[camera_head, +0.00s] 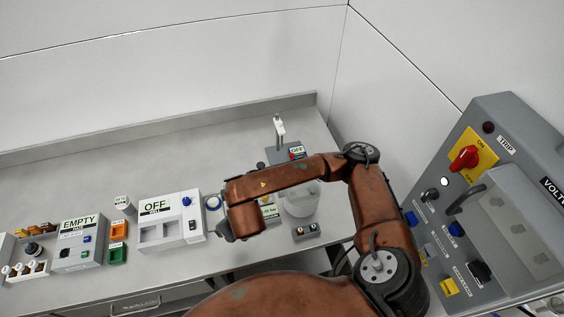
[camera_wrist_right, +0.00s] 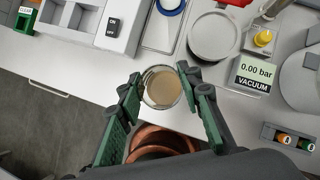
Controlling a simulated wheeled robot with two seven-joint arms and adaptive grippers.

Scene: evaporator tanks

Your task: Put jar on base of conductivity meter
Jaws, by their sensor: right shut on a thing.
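The jar (camera_wrist_right: 162,88) is a small clear round vessel with tan contents, seen from above in the right wrist view. My right gripper (camera_wrist_right: 159,76) has its green fingers on both sides of the jar and is shut on it near the bench's front edge. In the head view my right gripper (camera_head: 228,230) is low over the bench front, and the jar cannot be made out there. The likely conductivity meter (camera_head: 279,152), a grey unit with an upright white probe stand, is at the back right, partly hidden by my right arm. My left gripper is not in view.
A white mill box (camera_head: 168,234) stands left of the gripper, with a blue-ringed round item (camera_head: 212,203) beside it. The vacuum display (camera_wrist_right: 254,75), a round metal dish (camera_wrist_right: 214,38) and a button box (camera_head: 306,231) are close by. A grey control panel (camera_head: 480,215) stands right.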

